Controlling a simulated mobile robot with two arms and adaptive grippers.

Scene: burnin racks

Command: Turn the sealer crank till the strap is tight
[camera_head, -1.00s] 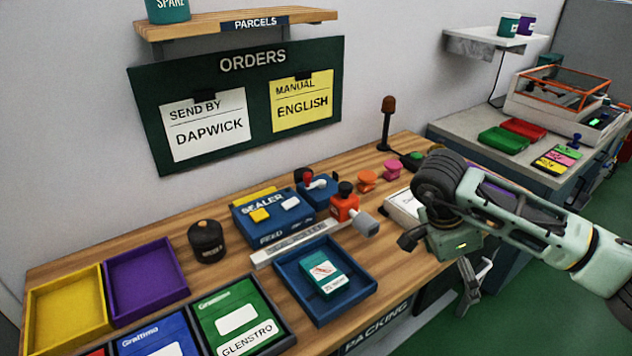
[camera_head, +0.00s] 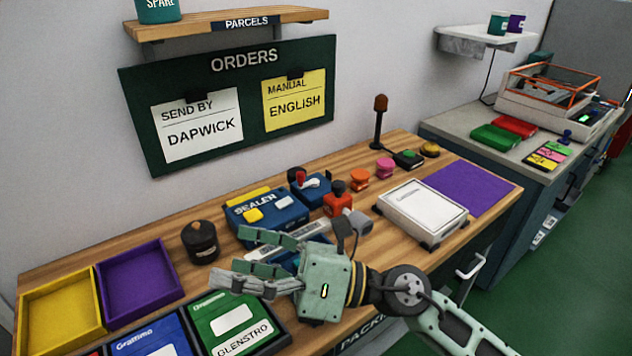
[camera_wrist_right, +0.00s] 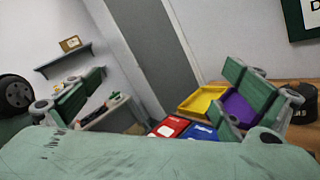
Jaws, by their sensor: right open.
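The blue sealer (camera_head: 268,214), with a yellow and a white button on top, sits on the wooden bench. Beside it is a blue block (camera_head: 318,190) with a red knob and a white lever. An orange-red unit (camera_head: 336,204) with a black knob and a grey cylinder stands to its right. I cannot tell which part is the crank, and no strap is clearly visible. My right gripper (camera_head: 240,264) is open and empty in front of the sealer, fingers pointing left. It hides most of the blue tray. Its spread fingers also show in the right wrist view (camera_wrist_right: 165,85). My left gripper is out of view.
A black canister (camera_head: 200,242) stands left of the sealer. Yellow (camera_head: 60,338) and purple (camera_head: 140,308) trays and green (camera_head: 225,305) and blue packs lie at the left. A white box-like device (camera_head: 422,210) and purple mat (camera_head: 485,190) lie right.

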